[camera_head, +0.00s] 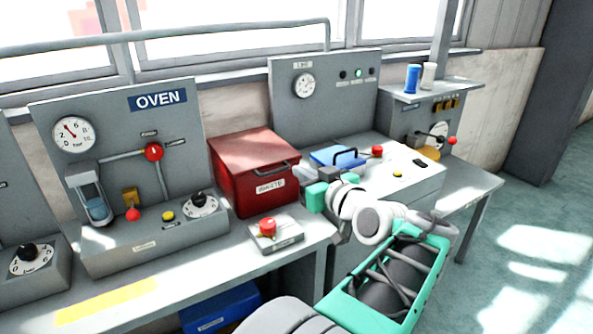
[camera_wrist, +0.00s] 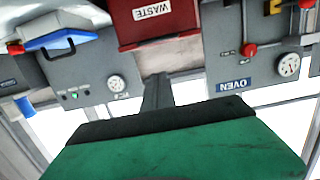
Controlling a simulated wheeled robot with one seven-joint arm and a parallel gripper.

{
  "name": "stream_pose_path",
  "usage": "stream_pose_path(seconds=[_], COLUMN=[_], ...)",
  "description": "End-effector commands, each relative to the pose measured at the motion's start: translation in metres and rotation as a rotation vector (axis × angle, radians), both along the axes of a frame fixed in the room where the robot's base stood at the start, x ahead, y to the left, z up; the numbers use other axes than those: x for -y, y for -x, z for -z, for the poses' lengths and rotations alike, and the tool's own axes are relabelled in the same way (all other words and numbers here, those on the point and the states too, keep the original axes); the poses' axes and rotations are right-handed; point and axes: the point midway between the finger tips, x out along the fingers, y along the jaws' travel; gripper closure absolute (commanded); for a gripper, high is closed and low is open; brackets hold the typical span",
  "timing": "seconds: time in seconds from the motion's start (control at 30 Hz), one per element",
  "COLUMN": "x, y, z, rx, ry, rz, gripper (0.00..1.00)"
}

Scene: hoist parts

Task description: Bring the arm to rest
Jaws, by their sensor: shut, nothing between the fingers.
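My gripper (camera_head: 320,190) is in the right half of the head view, its teal end just right of the red waste box (camera_head: 240,185), above the bench. It is shut with nothing held. My arm, with white joints and a teal link, reaches up to it from the lower right. In the wrist view, which is upside down, the green and dark body of my gripper (camera_wrist: 160,120) fills the lower middle. Whether it touches the box or bench cannot be told.
The oven panel (camera_head: 115,135) stands left of the box. A small red-knob unit (camera_head: 275,240) sits on the bench's front edge. A blue lid with a black handle (camera_head: 335,156) lies behind my gripper. Blue and white cylinders (camera_head: 412,78) stand on a shelf. Open floor (camera_head: 530,200) lies right.

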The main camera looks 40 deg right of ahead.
Motion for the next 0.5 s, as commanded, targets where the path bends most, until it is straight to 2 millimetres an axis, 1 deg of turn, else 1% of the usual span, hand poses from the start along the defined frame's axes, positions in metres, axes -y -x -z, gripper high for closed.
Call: stream_pose_path(seconds=[0.27,0.33,0.37,0.43,0.47,0.5], x=[0.001,-0.003,-0.008,-0.027,-0.039,-0.059], y=[0.0,-0.003,-0.007,-0.02,-0.028,-0.037], z=[-0.001,0.0,0.0,0.006,0.01,0.017], rx=[0.001,-0.01,-0.023,-0.083,-0.122,-0.185], ry=[0.001,-0.002,-0.006,-0.028,-0.038,-0.056], rz=[0.001,-0.007,-0.017,-0.053,-0.075,-0.108], gripper=[1.0,1.0,1.0,1.0,1.0,1.0])
